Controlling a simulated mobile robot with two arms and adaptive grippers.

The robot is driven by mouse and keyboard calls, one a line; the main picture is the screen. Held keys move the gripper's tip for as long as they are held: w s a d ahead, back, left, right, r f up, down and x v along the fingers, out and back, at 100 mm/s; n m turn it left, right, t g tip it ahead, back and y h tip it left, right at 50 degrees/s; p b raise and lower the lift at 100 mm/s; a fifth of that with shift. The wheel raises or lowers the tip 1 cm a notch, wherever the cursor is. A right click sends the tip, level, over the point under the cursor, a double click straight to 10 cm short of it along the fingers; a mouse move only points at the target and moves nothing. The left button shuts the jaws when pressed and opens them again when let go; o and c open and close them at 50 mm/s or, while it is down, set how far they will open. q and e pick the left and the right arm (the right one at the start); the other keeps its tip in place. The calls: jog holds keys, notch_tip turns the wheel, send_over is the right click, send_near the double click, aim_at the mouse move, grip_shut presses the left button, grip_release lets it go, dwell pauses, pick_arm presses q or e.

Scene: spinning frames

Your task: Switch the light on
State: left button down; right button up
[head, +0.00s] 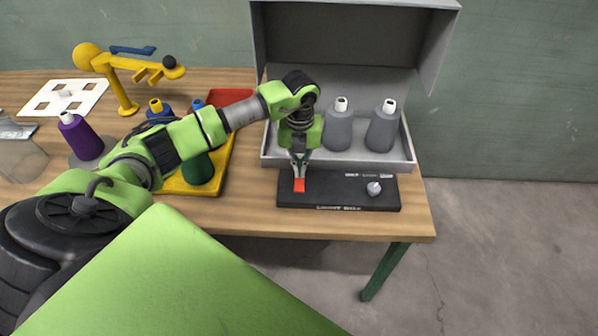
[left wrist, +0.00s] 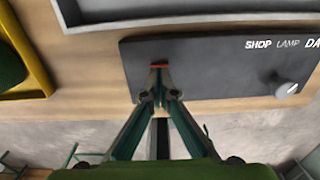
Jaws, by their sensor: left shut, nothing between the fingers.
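A flat dark panel (head: 335,190) lies along the front edge of the table, with white lettering. The lettering reads "SHOP LAMP" in the left wrist view (left wrist: 273,44). A red-orange switch (head: 299,185) is at the panel's left end, and a grey knob (head: 374,188) is at its right end. My left gripper (head: 298,176) is shut and empty, pointing down at the switch. In the left wrist view the fingertips (left wrist: 160,70) cover most of the red part (left wrist: 160,65); I cannot tell whether they touch it. My right gripper is not in view.
A grey open box (head: 269,150) with grey bottles (head: 339,130) stands just behind the panel. A yellow tray (head: 222,172), a purple bottle (head: 80,137) and a yellow stand (head: 122,90) are to the left. Floor is clear at the right.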

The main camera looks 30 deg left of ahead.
pick_arm(q)
jog(key=shift+f+b, duration=0.65)
jog(key=shift+f, duration=0.25)
dwell(0.4)
jog(key=shift+r+p, duration=2.5)
jog(key=shift+r, duration=1.05)
